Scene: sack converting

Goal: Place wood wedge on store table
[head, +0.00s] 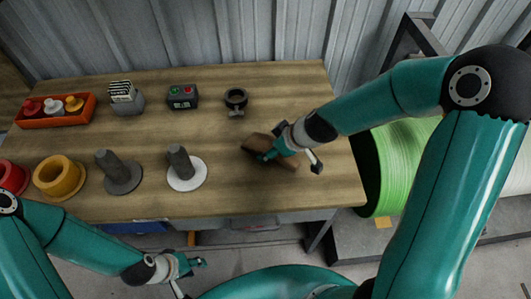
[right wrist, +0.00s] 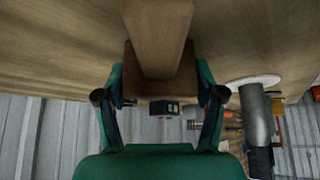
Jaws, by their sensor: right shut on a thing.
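The brown wood wedge (head: 270,151) is at the right part of the wooden store table (head: 225,131) in the head view. My right gripper (head: 268,156) is shut on it from above. In the right wrist view the wedge (right wrist: 158,40) lies between the two fingers (right wrist: 160,95). The wedge is low over the table top; I cannot tell whether it touches the wood. My left gripper (head: 192,270) is in front of the table's near edge, away from the wedge. It looks empty, but its fingers are too small to judge.
On the table are an orange tray (head: 60,119) with bottles, a card holder (head: 126,99), a button box (head: 183,96), a dark ring clamp (head: 236,101), a post on a white disc (head: 183,169), a dark post (head: 118,172) and a yellow cup (head: 60,176). A green roll (head: 402,165) stands right.

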